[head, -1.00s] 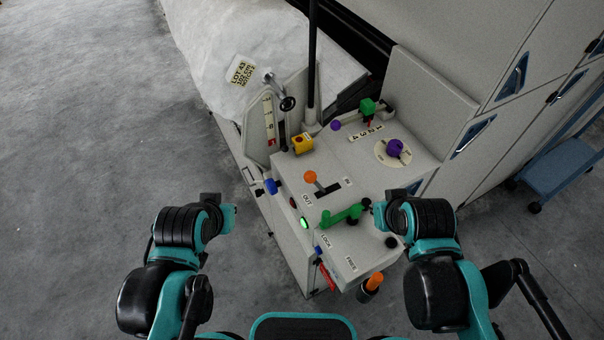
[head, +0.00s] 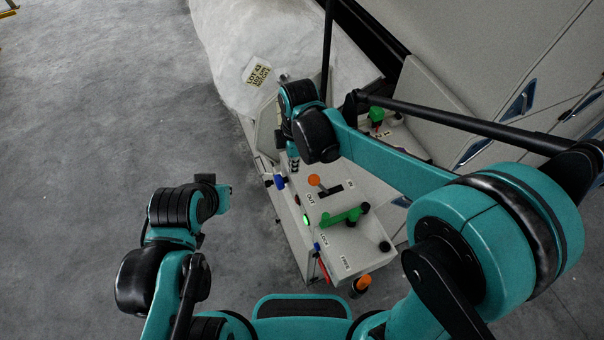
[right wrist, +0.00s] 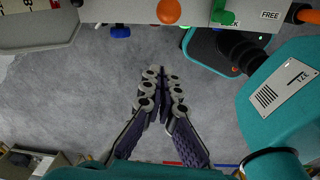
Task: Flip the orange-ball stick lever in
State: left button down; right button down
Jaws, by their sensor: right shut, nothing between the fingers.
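The stick lever's orange ball (head: 314,180) stands above the control box's top, at the OUT end of a dark slot (head: 333,190); the IN label (head: 351,185) is at the other end. In the right wrist view the orange ball (right wrist: 169,11) shows at the top edge. My right arm reaches across the box. My right gripper (head: 293,163) points down just left of and behind the ball, apart from it. Its fingers (right wrist: 162,88) are shut and empty, with floor below. My left arm is folded at left; its fingers do not show.
A green handle (head: 341,216) lies near the ball, by the LOCK and FREE labels. A blue knob (head: 279,182) and a lit green button (head: 306,220) are on the box's left face. An orange grip (head: 362,284) stands in front. Open floor lies left.

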aim_at(321, 185)
jog(key=shift+a, duration=0.15)
jog(key=shift+f, duration=0.1)
notch_tip(321, 185, down, 10)
jog(key=b, duration=0.3)
jog(key=d, duration=0.1)
jog(key=w+d+r, duration=0.1)
jog(key=d, duration=0.1)
jog(key=shift+w+r, duration=0.1)
jog(key=shift+r, duration=0.05)
jog(key=shift+d, duration=0.15)
